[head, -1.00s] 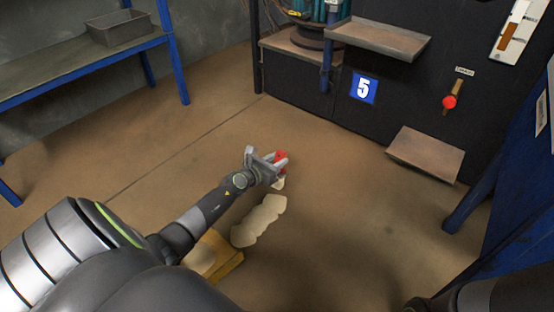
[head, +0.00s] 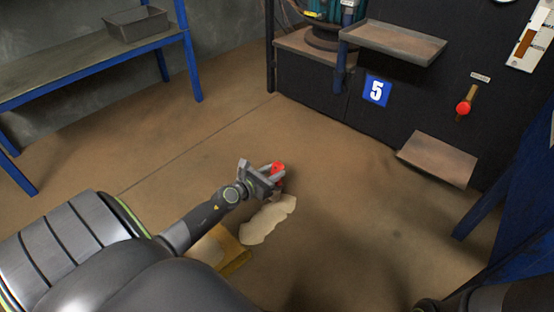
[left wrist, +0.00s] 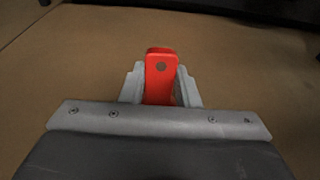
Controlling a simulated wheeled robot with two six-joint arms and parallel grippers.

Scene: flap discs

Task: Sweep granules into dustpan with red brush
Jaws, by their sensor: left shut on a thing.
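My left gripper (head: 269,177) is shut on the red brush (head: 278,168), low over the floor at the far end of the granules. The red brush handle (left wrist: 160,75) stands between both fingers in the left wrist view. The bristles are not clearly visible. The granules (head: 268,220) form a pale elongated patch on the brown floor, just nearer than the gripper. A yellow thing (head: 236,262), which looks like the dustpan, lies at the near end of the patch. My left arm hides part of it. My right gripper is not in view.
A bench with blue legs (head: 192,65) and a grey bin (head: 137,24) stands at the upper left. A black machine (head: 420,110) with a sloping metal plate (head: 438,158) stands at the back right. The floor around the patch is open.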

